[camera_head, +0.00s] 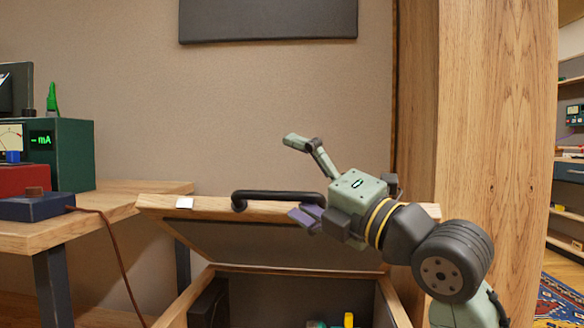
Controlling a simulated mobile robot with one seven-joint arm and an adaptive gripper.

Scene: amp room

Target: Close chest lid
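The wooden chest lid (165,203) stands raised and tilted, with its dark underside facing me. A black handle (268,193) sits on the lid's upper edge. The open chest (190,296) is below it, cut off by the bottom of the view. My gripper (297,180) is at the right part of the lid edge, with its fingers spread wide. One finger is above the handle, and the lower one overlaps the handle's right end and lid edge in the view. I cannot tell whether it touches them.
A wooden desk (118,208) with a green meter box (75,150) and a dark blue box (38,206) stands at left; a brown cable hangs from it. A wooden post (497,120) rises behind my arm at right. Small colored items (348,320) lie in the chest.

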